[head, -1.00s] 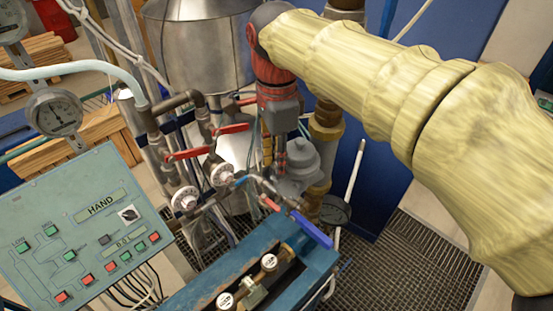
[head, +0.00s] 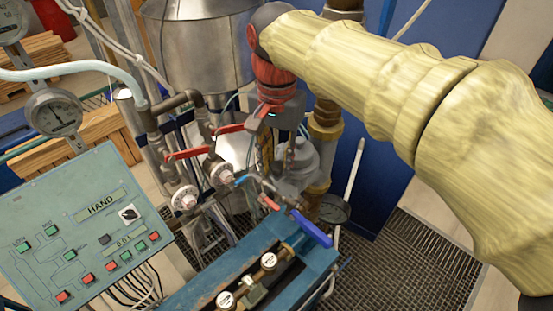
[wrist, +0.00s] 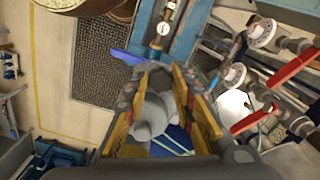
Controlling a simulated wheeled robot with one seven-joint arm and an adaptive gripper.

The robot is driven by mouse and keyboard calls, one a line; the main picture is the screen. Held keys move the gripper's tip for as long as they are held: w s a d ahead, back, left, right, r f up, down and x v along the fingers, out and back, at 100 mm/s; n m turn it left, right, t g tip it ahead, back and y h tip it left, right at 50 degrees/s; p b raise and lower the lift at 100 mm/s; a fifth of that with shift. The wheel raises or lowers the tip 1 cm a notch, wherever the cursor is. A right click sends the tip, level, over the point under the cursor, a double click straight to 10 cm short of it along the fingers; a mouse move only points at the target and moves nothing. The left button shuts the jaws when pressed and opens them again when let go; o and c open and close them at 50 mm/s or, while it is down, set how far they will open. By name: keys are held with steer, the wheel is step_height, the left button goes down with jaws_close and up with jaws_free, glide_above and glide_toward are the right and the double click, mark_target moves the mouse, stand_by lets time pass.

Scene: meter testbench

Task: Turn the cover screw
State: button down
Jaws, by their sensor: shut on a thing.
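My gripper (head: 277,155) points down at a grey rounded metal housing (head: 303,170) in the middle of the head view. In the wrist view, the two orange-and-black fingers (wrist: 163,82) stand on either side of a grey knob-like part (wrist: 152,117), which I take to be the cover screw. The gripper is shut on it. In the head view the screw is hidden behind the fingers, and the exact contact points cannot be made out.
Red-handled valves (head: 200,155) and pipes stand close left of the gripper. A blue bench (head: 205,290) with brass-rimmed meters and a blue lever (head: 312,229) lies in front. A control panel (head: 75,225) is at left.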

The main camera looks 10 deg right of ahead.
mark_target(279, 166)
steer(key=n, duration=0.4)
steer(key=shift+d+n, duration=0.1)
steer(key=shift+n, duration=2.1)
steer(key=c, duration=1.5)
jaws_free()
steer(key=shift+r, duration=0.1)
steer(key=shift+r, duration=3.9)
steer(key=shift+d, duration=0.1)
